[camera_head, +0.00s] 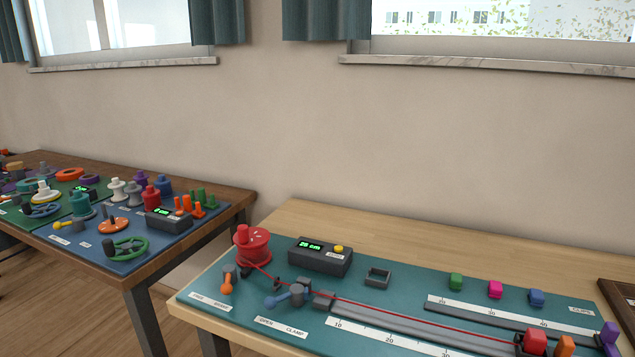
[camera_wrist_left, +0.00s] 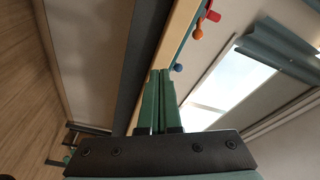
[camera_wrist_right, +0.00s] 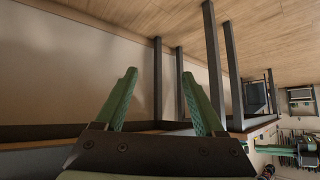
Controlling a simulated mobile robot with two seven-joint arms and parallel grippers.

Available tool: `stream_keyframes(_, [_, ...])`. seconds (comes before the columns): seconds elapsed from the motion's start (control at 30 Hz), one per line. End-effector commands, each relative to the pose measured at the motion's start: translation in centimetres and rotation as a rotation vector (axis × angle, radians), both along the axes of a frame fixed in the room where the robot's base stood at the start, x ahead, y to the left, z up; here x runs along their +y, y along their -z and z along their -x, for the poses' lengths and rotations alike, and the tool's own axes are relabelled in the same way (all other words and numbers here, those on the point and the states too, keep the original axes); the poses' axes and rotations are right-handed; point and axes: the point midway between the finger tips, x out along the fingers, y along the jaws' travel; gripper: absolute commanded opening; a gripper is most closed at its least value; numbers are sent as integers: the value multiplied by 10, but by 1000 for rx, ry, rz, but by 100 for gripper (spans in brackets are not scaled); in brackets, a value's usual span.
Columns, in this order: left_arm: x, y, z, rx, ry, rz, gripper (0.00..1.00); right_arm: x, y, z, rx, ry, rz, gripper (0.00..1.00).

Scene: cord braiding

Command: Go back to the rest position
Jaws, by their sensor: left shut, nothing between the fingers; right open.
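My left gripper (camera_wrist_left: 159,98) shows in the left wrist view with its two green fingers together and nothing between them. Past its tips are a table edge, the orange lever (camera_wrist_left: 197,34) and the blue lever (camera_wrist_left: 179,68). My right gripper (camera_wrist_right: 159,95) shows in the right wrist view with its green fingers spread apart and empty. It points toward a wall and dark table legs. Neither gripper shows in the head view. There the red spool (camera_head: 252,245) stands on the teal board (camera_head: 250,303), and a red cord (camera_head: 420,318) runs from it along the rail to the right.
A brown table (camera_head: 235,197) with spools and levers stands at left. A gap separates the tables.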

Motion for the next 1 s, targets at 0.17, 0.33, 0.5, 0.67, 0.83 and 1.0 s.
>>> stream_keyframes(0.17, [-36, 67, 30, 368, -271, 327, 0, -1, 0, 0, -1, -1, 3, 71])
stream_keyframes(0.33, [-76, 120, 77, 725, -463, 571, 0, -1, -2, -3, -6, -2, 2, 71])
stream_keyframes(0.5, [-123, 150, 131, 1048, -589, 754, 0, 0, -3, -6, -13, -1, 0, 71])
stream_keyframes(0.67, [-133, 126, 149, 1145, -631, 796, 0, 1, -38, -6, -14, 2, -3, 71])
stream_keyframes(0.83, [-126, 93, 152, 1135, -648, 796, 0, -3, -75, -6, -25, 23, -6, 71])
stream_keyframes(1.0, [-118, 55, 155, 1124, -666, 800, 0, -13, -109, 3, -13, 42, 8, 71])
